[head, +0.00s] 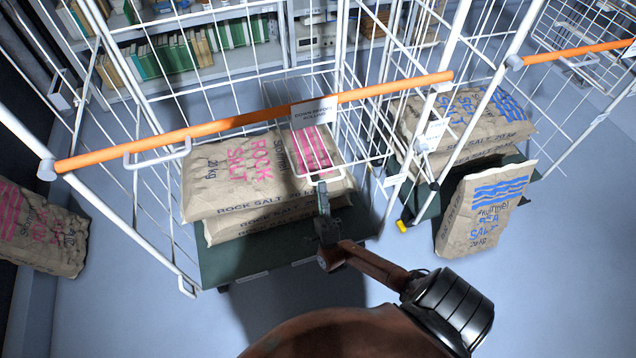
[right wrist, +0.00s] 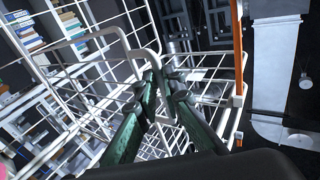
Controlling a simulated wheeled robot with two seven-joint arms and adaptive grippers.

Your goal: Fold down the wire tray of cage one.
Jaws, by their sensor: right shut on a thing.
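Cage one (head: 48,168) is a white wire roll cage with an orange handle bar (head: 245,115) across its front. A small white wire tray (head: 302,178) shows below the right part of the bar, in front of the salt sacks. My right gripper (head: 321,187) is at the tray's lower rim. In the right wrist view the green fingers (right wrist: 163,75) close together on a white wire of the tray (right wrist: 143,53). The exact contact is partly hidden by the fingers. My left gripper is not in view.
Rock salt sacks (head: 230,180) lie stacked on the cage's dark green base (head: 228,265). A second cage with sea salt sacks (head: 465,120) stands on the right. One sea salt sack (head: 485,210) leans upright in front of it. Another sack (head: 38,235) is at the left.

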